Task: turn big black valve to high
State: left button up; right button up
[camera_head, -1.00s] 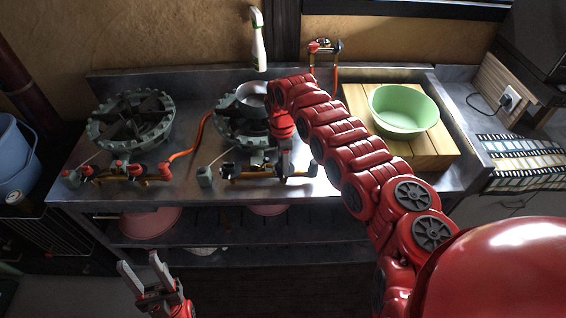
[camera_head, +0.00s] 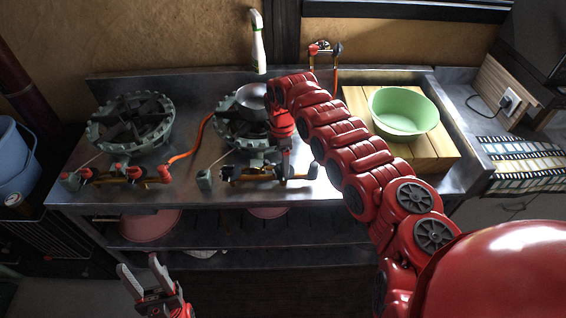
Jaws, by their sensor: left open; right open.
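The right gas burner (camera_head: 232,132) stands on the metal counter, with a brass pipe and valve fittings (camera_head: 250,178) along its front. Dark parts show on this pipe, but I cannot tell clearly which is the big black valve. My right gripper (camera_head: 284,172) points down at the right part of this pipe, open, and hides part of it. I cannot tell whether it touches the fittings. My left gripper (camera_head: 138,264) is open and empty, low in front of the counter.
A left burner (camera_head: 132,122) with red-knobbed fittings (camera_head: 120,174) and an orange hose (camera_head: 190,150) stands beside it. A pan (camera_head: 250,96) sits on the right burner, partly behind my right arm. A green basin (camera_head: 403,112) rests on a wooden board (camera_head: 430,155) at right.

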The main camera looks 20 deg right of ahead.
notch_tip(320, 180, up, 16)
jog(key=w+b, duration=0.1)
jog(key=b, duration=0.1)
jog(key=shift+r, duration=0.25)
jog(key=shift+d+f, duration=0.1)
